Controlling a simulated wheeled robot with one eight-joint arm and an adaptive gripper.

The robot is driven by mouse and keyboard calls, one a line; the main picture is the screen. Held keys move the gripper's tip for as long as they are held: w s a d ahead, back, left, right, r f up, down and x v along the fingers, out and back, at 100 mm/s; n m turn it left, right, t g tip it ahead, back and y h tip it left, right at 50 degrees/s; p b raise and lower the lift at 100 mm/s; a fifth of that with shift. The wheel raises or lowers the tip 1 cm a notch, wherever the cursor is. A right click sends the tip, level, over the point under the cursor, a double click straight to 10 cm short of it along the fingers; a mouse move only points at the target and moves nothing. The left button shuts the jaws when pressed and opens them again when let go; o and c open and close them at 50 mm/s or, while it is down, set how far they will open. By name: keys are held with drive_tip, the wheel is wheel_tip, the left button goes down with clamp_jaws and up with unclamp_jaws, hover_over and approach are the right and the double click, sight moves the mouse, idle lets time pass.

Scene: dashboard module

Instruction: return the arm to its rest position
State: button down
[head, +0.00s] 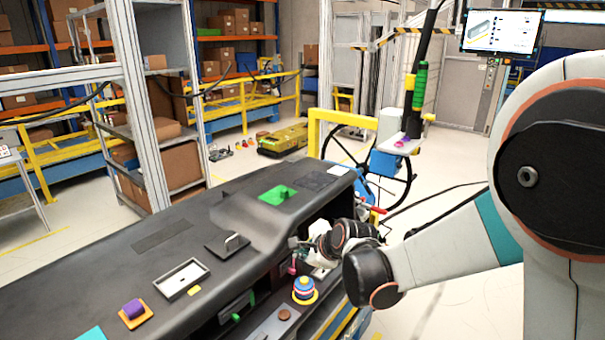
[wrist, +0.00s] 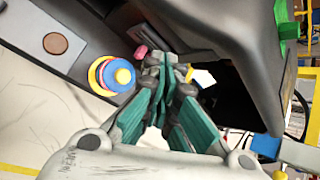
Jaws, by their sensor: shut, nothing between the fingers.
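My arm reaches from the right side of the head view, bent, with its far end at the right end of the dark dashboard module (head: 170,255). My gripper (wrist: 167,62) points away from the wrist camera, its green fingers shut and empty. In the head view the gripper is small and partly hidden by the wrist. It is close to the module's open recess, right of a stacked ring toy (wrist: 112,75). A pink piece (wrist: 141,51) lies just beyond the fingertips on the left. I cannot tell whether the fingers touch anything.
The stacked ring toy also shows in the head view (head: 304,290). A large black wheel (head: 385,170) stands behind. Floor at the right is clear.

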drive_tip(key=s+d+f+n+h+b, duration=0.1)
drive_tip(key=s+d+n+b, duration=0.5)
drive_tip(key=s, duration=0.9)
drive_tip(key=s+d+f+n+h+b, duration=0.1)
drive_tip(key=s+d+n+h+b, duration=0.3)
drive_tip(key=s+d+n, duration=0.9)
drive_tip(key=shift+s+d+f+n+g+b, duration=0.15)
drive_tip(key=shift+s+n+g+b, duration=0.15)
drive_tip(key=shift+s+b, duration=0.7)
